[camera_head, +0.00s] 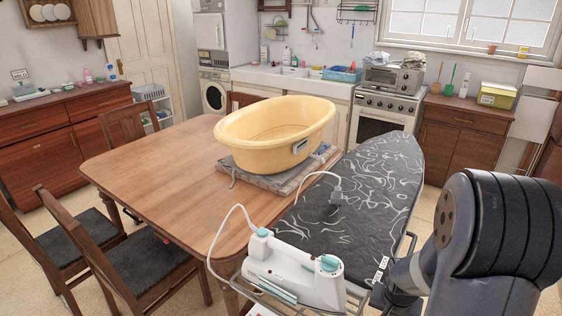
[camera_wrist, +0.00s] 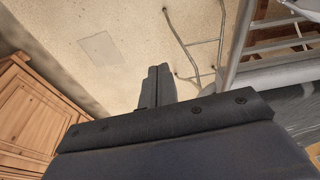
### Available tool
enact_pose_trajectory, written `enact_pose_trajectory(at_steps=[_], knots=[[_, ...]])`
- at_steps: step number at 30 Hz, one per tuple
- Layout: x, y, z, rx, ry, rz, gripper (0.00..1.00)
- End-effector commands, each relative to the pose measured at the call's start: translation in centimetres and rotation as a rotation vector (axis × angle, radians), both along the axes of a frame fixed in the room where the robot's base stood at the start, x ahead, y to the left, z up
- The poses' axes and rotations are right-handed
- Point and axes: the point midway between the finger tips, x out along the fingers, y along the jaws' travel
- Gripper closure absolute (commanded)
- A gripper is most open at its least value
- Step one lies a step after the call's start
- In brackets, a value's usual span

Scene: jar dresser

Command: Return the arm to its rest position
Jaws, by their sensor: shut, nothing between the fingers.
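My arm shows at the lower right of the head view as a thick dark link beside the ironing board; my gripper is out of sight there. In the wrist view my gripper (camera_wrist: 155,88) shows as dark fingers close together, shut with nothing between them. It points over the speckled floor (camera_wrist: 110,20), apart from everything around it.
The ironing board (camera_head: 360,185) stands close to my arm, with an iron (camera_head: 290,270) at its near end. A wooden table (camera_head: 140,165) holds a yellow tub (camera_head: 265,150). Chairs (camera_head: 150,265) stand at left. The wrist view shows metal legs (camera_wrist: 195,42) and a wooden cabinet (camera_wrist: 35,115).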

Motion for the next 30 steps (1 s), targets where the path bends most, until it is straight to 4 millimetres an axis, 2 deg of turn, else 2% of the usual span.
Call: enact_pose_trajectory(at_steps=[11,24,30], knots=[[-3.1,1.8,1.8,-0.002,-0.004,0.003,1.0],[-4.4,2.5,7.6,-0.002,-0.004,0.003,1.0],[-4.8,2.8,9.7,-0.001,-0.003,0.003,1.0]])
